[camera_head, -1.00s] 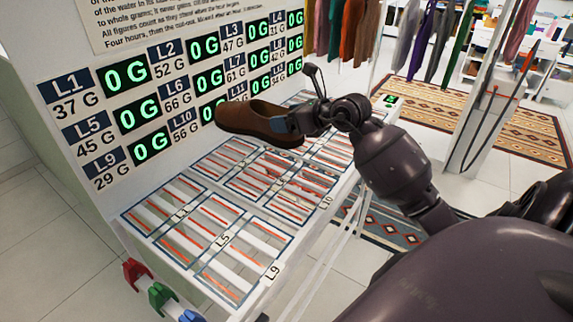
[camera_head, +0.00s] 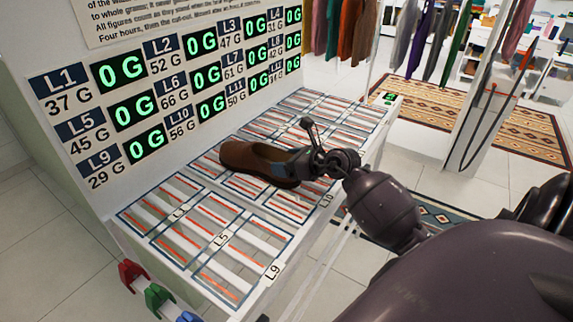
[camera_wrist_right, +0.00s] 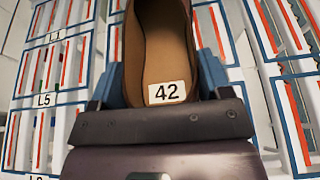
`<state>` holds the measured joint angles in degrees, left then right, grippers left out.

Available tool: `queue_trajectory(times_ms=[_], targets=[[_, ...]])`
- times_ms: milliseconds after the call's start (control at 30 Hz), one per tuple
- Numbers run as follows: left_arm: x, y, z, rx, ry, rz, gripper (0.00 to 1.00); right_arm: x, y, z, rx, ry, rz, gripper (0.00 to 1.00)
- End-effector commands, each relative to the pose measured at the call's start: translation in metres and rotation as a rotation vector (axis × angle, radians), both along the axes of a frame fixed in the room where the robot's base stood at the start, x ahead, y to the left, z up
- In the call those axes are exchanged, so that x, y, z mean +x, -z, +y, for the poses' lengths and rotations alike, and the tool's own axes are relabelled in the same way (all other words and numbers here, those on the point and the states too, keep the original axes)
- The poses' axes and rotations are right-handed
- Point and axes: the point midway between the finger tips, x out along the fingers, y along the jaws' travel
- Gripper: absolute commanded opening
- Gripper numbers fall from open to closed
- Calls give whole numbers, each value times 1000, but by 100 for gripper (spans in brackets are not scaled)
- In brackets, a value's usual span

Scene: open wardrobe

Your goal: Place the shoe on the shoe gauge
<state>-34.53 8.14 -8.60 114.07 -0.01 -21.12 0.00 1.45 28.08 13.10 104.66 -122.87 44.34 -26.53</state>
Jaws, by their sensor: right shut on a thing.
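A brown shoe (camera_head: 245,160) is held by its heel in my right gripper (camera_head: 292,168), over the slatted rack of marked cells (camera_head: 235,262). In the right wrist view the shoe (camera_wrist_right: 150,40) points away from the gripper (camera_wrist_right: 160,95), with a "42" label on its insole. The blue fingers are shut on both sides of the heel. The shoe hides the cells below it; whether its sole touches the slats I cannot tell. No shoe gauge can be singled out with certainty; the slatted rack carries labels such as L5, L9 and L10. My left gripper is not in view.
A wall panel with green "0 G" displays (camera_head: 120,71) and gram labels stands behind the rack. Coloured clips (camera_head: 158,296) hang at the near left edge. Clothes (camera_head: 375,35) hang at the back right. The front rack cells are bare.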

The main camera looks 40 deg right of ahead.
Motion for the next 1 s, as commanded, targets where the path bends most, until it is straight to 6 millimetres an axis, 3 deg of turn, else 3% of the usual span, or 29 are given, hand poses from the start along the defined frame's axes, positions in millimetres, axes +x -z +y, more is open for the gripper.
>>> queue_trajectory(times_ms=[233, 267, 433, 767, 1000], targets=[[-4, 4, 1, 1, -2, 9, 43, 0, 6, 0, -1, 0, -1, 38], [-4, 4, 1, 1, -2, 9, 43, 0, 7, 0, -1, 0, 2, 73], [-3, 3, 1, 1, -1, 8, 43, 0, 6, 0, -1, 0, 1, 97], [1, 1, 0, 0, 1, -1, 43, -2, 5, -1, -1, 1, 0, 97], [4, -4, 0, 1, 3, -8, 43, -30, -7, -9, -4, 1, 0, 97]])
